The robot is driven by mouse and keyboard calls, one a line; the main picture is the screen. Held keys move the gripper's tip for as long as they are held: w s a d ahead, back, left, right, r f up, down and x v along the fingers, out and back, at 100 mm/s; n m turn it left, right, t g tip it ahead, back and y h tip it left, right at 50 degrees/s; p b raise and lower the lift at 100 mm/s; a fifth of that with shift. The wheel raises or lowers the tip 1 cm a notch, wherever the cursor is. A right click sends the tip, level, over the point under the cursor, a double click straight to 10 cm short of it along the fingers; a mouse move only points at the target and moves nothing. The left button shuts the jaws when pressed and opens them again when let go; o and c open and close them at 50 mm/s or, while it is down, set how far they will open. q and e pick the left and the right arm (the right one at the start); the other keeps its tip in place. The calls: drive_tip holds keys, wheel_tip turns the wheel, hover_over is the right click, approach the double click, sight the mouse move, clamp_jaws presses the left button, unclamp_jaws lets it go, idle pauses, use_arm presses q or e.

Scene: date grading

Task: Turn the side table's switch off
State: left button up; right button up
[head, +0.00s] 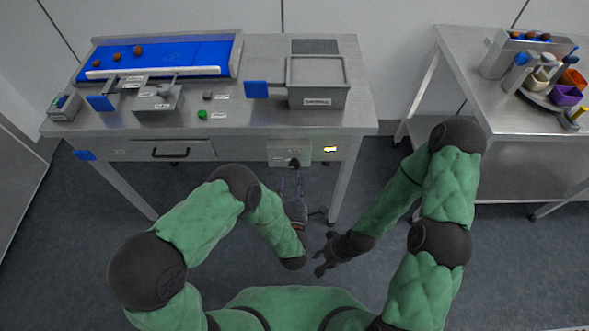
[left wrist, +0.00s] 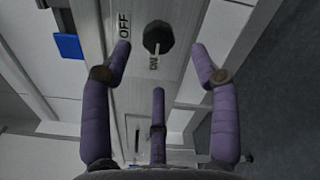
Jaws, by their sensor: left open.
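The switch is a dark round knob (left wrist: 158,38) on the front panel (head: 276,151) of the side table (head: 240,120). In the left wrist view an OFF label (left wrist: 124,25) is beside the knob and an ON label (left wrist: 154,63) is just below it. I cannot tell for certain which label the knob points to. In the head view the knob (head: 295,163) is small and dark. My left gripper (head: 294,180) is open in front of it. Its fingers (left wrist: 160,70) spread either side of the knob without visible contact. My right gripper (head: 319,255) is open and empty, lower down, away from the table.
A lit indicator (head: 330,149) is right of the panel. A drawer (head: 170,150) is on the left. The tabletop carries a blue belt (head: 190,56) and a metal box (head: 318,80). A second table (head: 450,50) with cups stands right. Floor between the tables is clear.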

sight(294, 168)
use_arm(q)
drive_tip(key=w+b, duration=0.1)
drive_tip(key=w, duration=0.5)
drive_tip(key=shift+s, duration=0.15)
drive_tip(key=c, duration=1.1)
